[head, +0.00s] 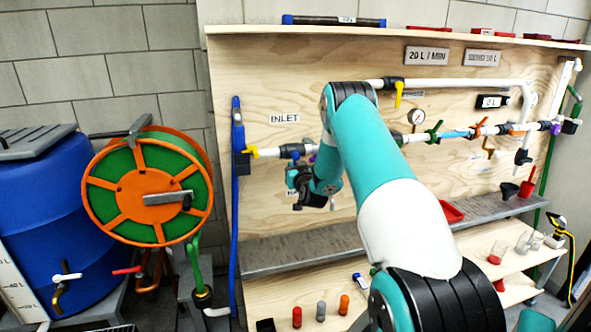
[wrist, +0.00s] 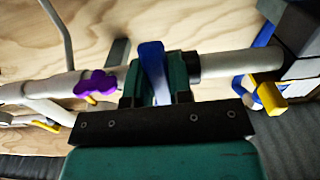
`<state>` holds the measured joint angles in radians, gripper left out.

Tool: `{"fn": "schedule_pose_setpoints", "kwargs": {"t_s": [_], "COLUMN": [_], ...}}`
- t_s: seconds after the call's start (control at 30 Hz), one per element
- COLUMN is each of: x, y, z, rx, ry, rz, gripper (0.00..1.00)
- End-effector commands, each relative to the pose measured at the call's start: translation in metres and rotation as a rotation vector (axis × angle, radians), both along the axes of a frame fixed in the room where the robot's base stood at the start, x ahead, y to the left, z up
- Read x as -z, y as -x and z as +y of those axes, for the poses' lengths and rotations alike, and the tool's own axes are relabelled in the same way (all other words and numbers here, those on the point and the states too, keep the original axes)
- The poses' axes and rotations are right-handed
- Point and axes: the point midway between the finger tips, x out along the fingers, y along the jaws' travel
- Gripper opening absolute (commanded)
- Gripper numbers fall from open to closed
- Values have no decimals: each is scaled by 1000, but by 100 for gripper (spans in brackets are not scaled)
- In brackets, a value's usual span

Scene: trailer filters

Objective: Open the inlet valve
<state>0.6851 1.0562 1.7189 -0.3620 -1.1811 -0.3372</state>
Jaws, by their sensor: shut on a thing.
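The INLET sign (head: 284,118) is on the plywood board, above a white pipe that runs left to right. My gripper (head: 299,186) is at this pipe, just below and right of the sign. In the wrist view my gripper (wrist: 154,82) is shut on a blue valve handle (wrist: 151,58), with a green finger on each side. The handle appears to stand crosswise to the pipe (wrist: 232,63). The valve body is mostly hidden behind the fingers. A yellow handle (head: 250,152) sits left of my gripper; it also shows in the wrist view (wrist: 272,96).
A purple handle (wrist: 95,83) is close beside my gripper on the same pipe. A blue hose (head: 236,200) runs down the board's left edge. A gauge (head: 417,117) and more valves are to the right. A grey shelf (head: 300,243) lies below; a hose reel (head: 135,195) stands left.

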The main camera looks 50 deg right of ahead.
Motion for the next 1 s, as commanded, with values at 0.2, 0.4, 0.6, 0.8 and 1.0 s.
{"fn": "schedule_pose_setpoints", "kwargs": {"t_s": [0.2, 0.4, 0.6, 0.8, 1.0], "x": [3, 6, 5, 2, -2], "y": [0, 0, 1, 3, 4], "z": [-2, -6, -11, -14, -16], "rx": [0, 1, 2, 2, 1], "ry": [34, 125, 247, 352, 421], "rz": [17, 72, 144, 210, 255], "gripper": [0, 0, 0, 0, 0]}}
